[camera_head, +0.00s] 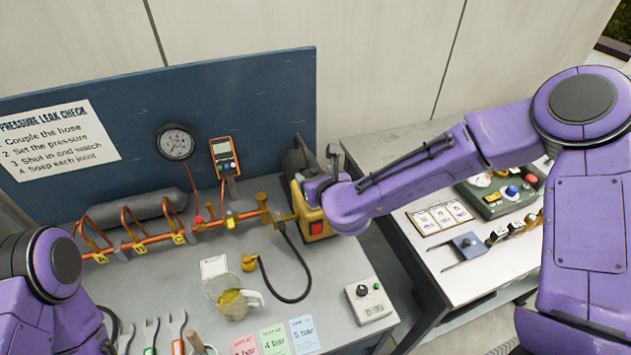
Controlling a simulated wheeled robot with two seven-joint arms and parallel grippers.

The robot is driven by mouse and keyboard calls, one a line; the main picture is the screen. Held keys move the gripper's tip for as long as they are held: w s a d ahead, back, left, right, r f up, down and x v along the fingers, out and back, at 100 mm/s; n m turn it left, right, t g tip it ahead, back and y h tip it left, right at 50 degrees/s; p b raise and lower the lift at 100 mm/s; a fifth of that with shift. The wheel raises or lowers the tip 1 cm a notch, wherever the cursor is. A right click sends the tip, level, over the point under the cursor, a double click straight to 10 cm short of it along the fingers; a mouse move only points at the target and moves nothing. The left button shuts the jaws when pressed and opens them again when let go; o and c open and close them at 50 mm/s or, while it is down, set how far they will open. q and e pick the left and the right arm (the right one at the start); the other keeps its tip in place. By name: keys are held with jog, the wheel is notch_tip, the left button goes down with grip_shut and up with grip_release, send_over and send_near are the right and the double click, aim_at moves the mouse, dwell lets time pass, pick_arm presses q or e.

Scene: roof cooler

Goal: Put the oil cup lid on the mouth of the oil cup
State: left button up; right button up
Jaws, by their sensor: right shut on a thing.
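My right gripper (331,168) is at the yellow machine with the dark motor, at the right end of the bench. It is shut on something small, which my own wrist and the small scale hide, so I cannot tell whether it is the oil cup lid. I cannot make out the oil cup or its mouth for certain. A clear jug with yellow liquid (232,303) stands at the front middle of the bench, well away from my right gripper. My left arm shows at the lower left, but its gripper is out of view.
The yellow machine (316,228) has a red switch. A copper pipe run (150,241) crosses the bench to its left. A black hose (298,255) loops in front. A control box (368,302) stands at the front right. A gap separates the second table (480,262).

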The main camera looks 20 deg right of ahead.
notch_tip(320, 180, down, 2)
jog(key=shift+a+f, duration=0.1)
jog(key=shift+f, duration=0.1)
jog(key=shift+f, duration=0.1)
jog(key=shift+f, duration=0.15)
jog(key=o, duration=1)
